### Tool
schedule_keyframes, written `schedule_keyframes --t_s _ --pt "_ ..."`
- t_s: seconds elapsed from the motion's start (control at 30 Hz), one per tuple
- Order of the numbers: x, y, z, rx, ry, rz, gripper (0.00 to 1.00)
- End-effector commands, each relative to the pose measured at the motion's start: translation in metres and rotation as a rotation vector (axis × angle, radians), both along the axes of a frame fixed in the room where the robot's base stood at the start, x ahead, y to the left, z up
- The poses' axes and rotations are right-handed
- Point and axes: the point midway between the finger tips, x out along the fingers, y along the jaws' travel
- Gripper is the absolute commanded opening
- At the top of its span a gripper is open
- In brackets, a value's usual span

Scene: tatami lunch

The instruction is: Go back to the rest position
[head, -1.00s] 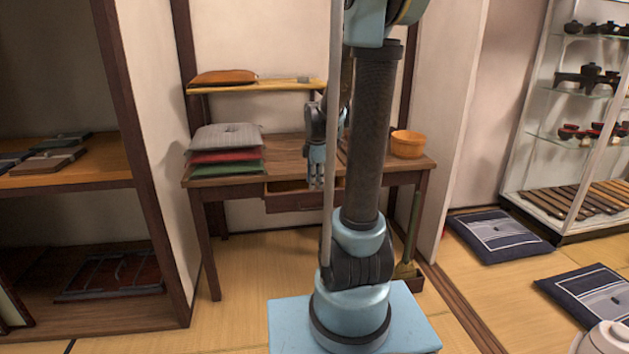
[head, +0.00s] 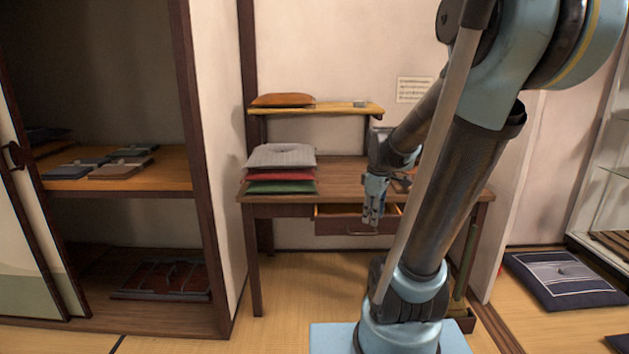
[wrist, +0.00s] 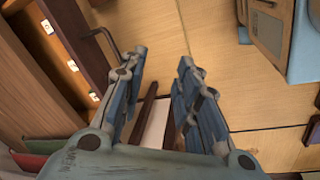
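My gripper (head: 373,218) hangs pointing down in front of the wooden desk (head: 345,185), near the drawer (head: 340,224). The drawer is pulled partly out and its inside shows a little. In the wrist view my gripper's two blue fingers (wrist: 162,72) are spread apart, with nothing between them. The floor shows through the gap. The drawer's dark handle (wrist: 98,34) lies just left of the fingers in that view; I cannot tell whether it is touched. My arm crosses the right part of the head view and hides the desk's right side.
Stacked cushions (head: 280,168) lie on the desk's left. A small shelf (head: 335,108) above holds an orange cushion (head: 283,100). An open cupboard (head: 188,180) stands at left. A dark floor cushion (head: 560,278) lies at right. The tatami before the desk (head: 300,290) is clear.

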Motion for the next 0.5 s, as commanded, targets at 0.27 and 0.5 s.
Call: schedule_keyframes --t_s 0.27,0.5 --pt "-0.061 0.000 -0.006 0.059 -0.003 -0.318 0.30" --pt "-0.109 -0.001 -0.020 0.113 -0.005 -0.595 0.30"
